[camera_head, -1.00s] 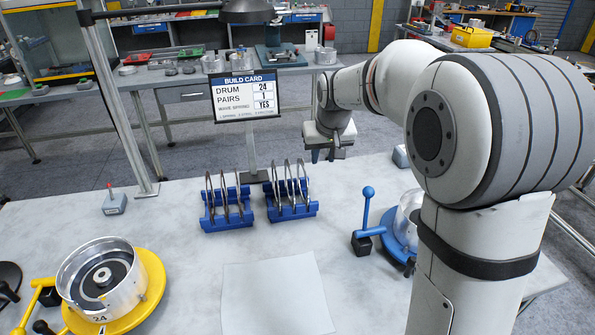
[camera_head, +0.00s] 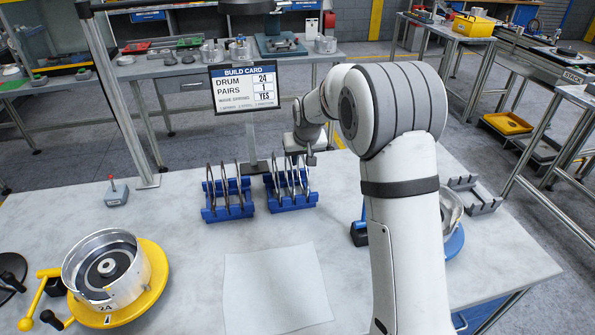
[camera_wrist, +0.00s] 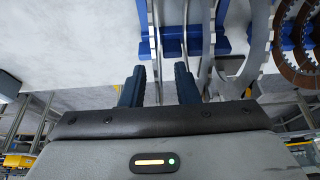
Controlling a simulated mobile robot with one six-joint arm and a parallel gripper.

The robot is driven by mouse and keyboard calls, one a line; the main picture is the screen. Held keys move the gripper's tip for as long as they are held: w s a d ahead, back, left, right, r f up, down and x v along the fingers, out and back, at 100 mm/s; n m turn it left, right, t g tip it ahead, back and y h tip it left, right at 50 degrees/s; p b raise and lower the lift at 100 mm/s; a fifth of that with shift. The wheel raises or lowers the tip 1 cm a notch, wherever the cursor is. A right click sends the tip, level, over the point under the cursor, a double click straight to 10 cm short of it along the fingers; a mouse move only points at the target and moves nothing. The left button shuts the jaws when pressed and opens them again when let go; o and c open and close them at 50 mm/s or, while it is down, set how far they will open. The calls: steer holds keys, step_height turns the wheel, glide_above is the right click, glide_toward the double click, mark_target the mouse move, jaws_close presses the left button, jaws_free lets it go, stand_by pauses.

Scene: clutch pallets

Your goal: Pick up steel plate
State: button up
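Two blue racks stand on the table, each holding several thin upright rings. The right rack (camera_head: 292,205) holds the steel plates (camera_head: 290,178); their grey toothed edges show close up in the wrist view (camera_wrist: 255,50). My gripper (camera_head: 303,161) is at the back of this rack. In the wrist view its two dark fingers (camera_wrist: 159,85) are apart, with the edge of a steel plate (camera_wrist: 155,45) running between them; I cannot tell whether they touch it. The left rack (camera_head: 227,212) holds rings too; brown plates (camera_wrist: 285,40) show at the right in the wrist view.
A silver drum (camera_head: 107,268) sits on a yellow turntable (camera_head: 150,285) at front left. A white sheet (camera_head: 275,290) lies in front of the racks. A build card (camera_head: 245,88) stands behind. A grey fixture (camera_head: 475,196) is at right; my arm partly hides a blue fixture.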

jaws_close()
stand_by(0.3)
stand_by(1.2)
